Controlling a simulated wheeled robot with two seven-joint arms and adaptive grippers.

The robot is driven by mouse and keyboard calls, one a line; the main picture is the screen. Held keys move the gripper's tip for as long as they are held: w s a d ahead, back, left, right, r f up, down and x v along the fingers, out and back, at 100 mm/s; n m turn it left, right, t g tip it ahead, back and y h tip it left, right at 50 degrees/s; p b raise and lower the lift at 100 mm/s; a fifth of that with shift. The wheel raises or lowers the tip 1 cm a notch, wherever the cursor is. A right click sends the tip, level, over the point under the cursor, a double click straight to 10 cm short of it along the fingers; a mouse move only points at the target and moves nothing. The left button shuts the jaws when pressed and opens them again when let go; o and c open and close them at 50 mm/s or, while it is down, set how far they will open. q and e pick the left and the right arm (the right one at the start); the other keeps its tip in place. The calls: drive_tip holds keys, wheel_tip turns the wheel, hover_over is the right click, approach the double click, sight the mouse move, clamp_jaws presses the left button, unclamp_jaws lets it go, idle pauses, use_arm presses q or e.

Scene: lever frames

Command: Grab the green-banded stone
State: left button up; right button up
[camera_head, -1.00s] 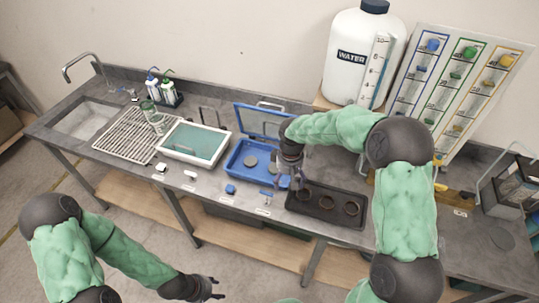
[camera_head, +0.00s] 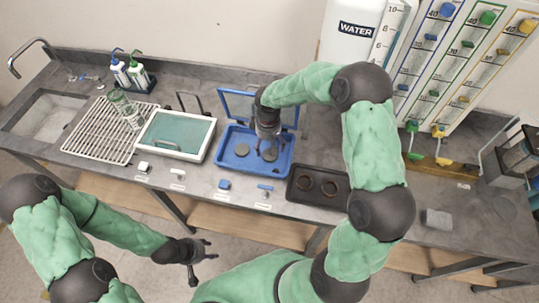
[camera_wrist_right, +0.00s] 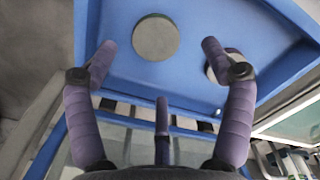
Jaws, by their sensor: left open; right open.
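Two round grey stones lie in the open blue case. The left stone (camera_head: 242,150) is in plain view, and the right stone (camera_head: 270,155) is partly hidden by my right gripper. My right gripper (camera_head: 267,148) is open and empty above the right part of the case. In the right wrist view one stone (camera_wrist_right: 155,38) shows beyond the spread fingers, between their tips. The other stone (camera_wrist_right: 224,66) is partly behind the right-hand finger. My left gripper (camera_head: 204,262) is open and empty in front of the bench, low in the picture.
The blue case (camera_head: 225,162) has its lid (camera_head: 238,103) raised at the back. A black tray (camera_head: 299,196) with ring holders stands to its right, partly behind my arm. A white-rimmed teal tray (camera_head: 206,143) and a wire rack (camera_head: 88,148) stand to the left.

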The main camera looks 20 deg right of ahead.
drive_tip(key=shift+w+d+f+b, duration=0.1)
drive_tip(key=shift+f+b, duration=0.1)
drive_tip(key=shift+f, duration=1.1)
drive_tip(key=shift+d+f+b, duration=0.1)
drive_tip(key=shift+f+b, duration=0.05)
drive_tip(key=shift+f, duration=1.15)
drive_tip(key=shift+a, duration=0.1)
drive_tip(key=c, duration=1.3)
